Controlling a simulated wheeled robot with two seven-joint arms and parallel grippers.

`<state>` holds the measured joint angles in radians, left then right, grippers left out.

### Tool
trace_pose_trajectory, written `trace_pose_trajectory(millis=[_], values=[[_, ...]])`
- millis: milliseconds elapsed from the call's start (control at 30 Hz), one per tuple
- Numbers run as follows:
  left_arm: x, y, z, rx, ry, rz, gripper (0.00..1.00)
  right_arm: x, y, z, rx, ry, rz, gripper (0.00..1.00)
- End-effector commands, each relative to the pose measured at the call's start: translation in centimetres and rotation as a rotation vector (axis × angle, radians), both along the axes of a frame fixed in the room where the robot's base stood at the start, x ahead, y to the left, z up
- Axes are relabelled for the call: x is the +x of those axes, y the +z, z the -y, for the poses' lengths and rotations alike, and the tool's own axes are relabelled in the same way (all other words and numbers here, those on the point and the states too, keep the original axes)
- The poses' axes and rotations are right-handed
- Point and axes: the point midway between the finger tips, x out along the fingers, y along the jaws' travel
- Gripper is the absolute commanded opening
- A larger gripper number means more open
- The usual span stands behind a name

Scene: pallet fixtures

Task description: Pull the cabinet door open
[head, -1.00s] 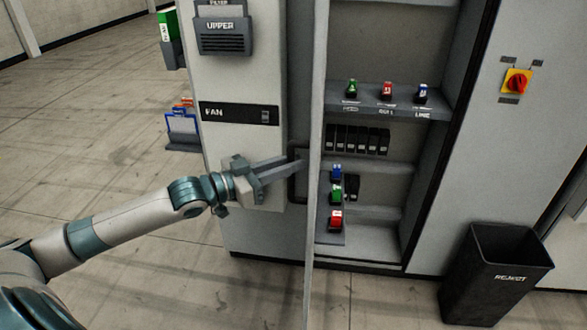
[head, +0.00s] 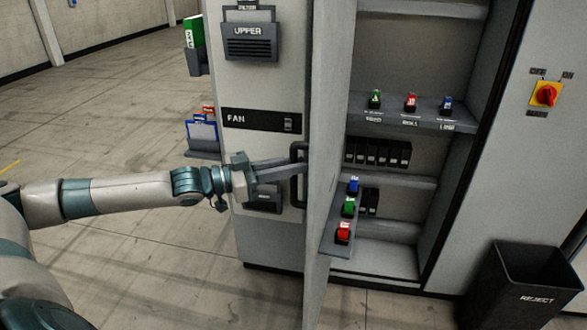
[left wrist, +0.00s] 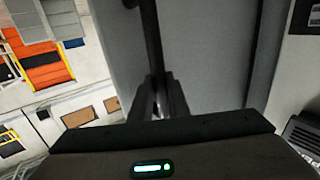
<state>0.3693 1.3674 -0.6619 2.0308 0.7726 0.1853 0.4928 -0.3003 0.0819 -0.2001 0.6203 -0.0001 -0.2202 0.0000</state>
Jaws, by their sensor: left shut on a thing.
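The cabinet door (head: 325,140) stands ajar, seen nearly edge-on in the head view, with the open interior to its right. Its dark bar handle (head: 298,180) is on the door's left face. My left gripper (head: 299,167) reaches in from the left and is shut on the handle. In the left wrist view the dark handle bar (left wrist: 151,40) runs down between the fingers (left wrist: 158,100), against the grey door (left wrist: 205,55). My right gripper is in neither view.
Inside the cabinet are a shelf (head: 415,118) with coloured switches, black modules (head: 378,153) and a lower ledge with several coloured blocks. A black reject bin (head: 520,285) stands at the right. A rotary switch (head: 546,94) is on the right panel. The floor at the left is open.

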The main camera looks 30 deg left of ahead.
Motion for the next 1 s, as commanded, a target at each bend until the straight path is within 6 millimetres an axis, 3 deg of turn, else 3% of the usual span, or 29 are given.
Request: trace_pose_trajectory(millis=[33,433,467,533,1000], values=[[0.29,0.80,-0.33,-0.003,0.004,0.013,0.00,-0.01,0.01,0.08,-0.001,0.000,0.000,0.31],[0.29,0.82,-0.36,-0.004,0.003,0.012,0.00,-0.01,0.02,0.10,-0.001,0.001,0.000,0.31],[0.29,0.83,-0.36,-0.004,0.003,0.012,0.20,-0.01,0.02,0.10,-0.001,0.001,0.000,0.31],[0.27,0.77,-0.35,-0.003,0.002,0.012,0.34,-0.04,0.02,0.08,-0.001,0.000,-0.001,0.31],[-0.19,0.12,-0.39,0.000,0.000,0.002,0.34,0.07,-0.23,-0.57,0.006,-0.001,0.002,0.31]])
